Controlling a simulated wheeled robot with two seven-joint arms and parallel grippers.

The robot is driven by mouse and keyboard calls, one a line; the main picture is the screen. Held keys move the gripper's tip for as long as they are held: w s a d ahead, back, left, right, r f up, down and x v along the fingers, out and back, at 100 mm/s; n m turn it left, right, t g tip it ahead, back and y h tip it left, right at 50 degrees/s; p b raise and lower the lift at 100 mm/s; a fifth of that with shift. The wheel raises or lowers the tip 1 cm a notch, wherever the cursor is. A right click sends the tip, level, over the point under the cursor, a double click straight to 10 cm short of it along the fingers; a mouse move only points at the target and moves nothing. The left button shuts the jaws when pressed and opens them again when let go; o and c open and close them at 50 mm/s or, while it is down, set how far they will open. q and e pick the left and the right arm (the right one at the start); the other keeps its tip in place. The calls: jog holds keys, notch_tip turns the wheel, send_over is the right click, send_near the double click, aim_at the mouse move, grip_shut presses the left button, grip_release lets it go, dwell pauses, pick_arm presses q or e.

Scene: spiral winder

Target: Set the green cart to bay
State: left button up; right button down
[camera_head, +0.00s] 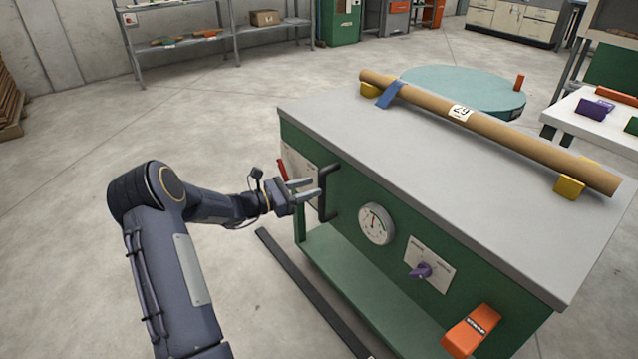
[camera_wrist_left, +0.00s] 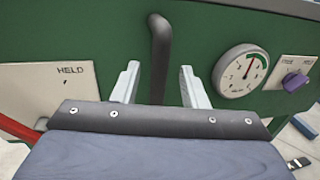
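The green cart (camera_head: 400,290) has a grey top and stands in the middle right of the head view. A black upright handle (camera_head: 324,192) is on its front, near the left end. My left gripper (camera_head: 315,188) is open at the handle. In the left wrist view the handle (camera_wrist_left: 159,50) shows between the two spread fingers (camera_wrist_left: 158,85); I cannot tell whether either touches it. Left of the handle are a red lever (camera_head: 283,171) and a plate marked HELD (camera_wrist_left: 58,92). My right gripper is not in view.
The cart's front carries a gauge (camera_head: 376,224), a purple knob (camera_head: 421,270) and an orange strap block (camera_head: 470,331). A long cardboard tube (camera_head: 490,130) lies on top between yellow chocks. A dark rail (camera_head: 305,290) lies on the floor.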

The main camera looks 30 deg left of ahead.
pick_arm(q)
jog(key=shift+v, duration=1.7)
jog(key=s+d+r+m+g, duration=0.5)
jog(key=s+d+m, duration=0.2)
jog(key=d+m, duration=0.15)
jog(key=s+d+r+m+g, duration=0.45)
jog(key=s+d+m, duration=0.25)
jog(key=d, duration=0.3)
jog(key=s+d+f+m+y, duration=0.25)
jog(key=s+m+y, duration=0.35)
jog(key=s+m, duration=0.95)
jog(key=s+r+n+p, duration=0.3)
jog(key=r+p, duration=2.1)
jog(key=shift+s+d, duration=0.1)
jog(key=shift+d, duration=0.05)
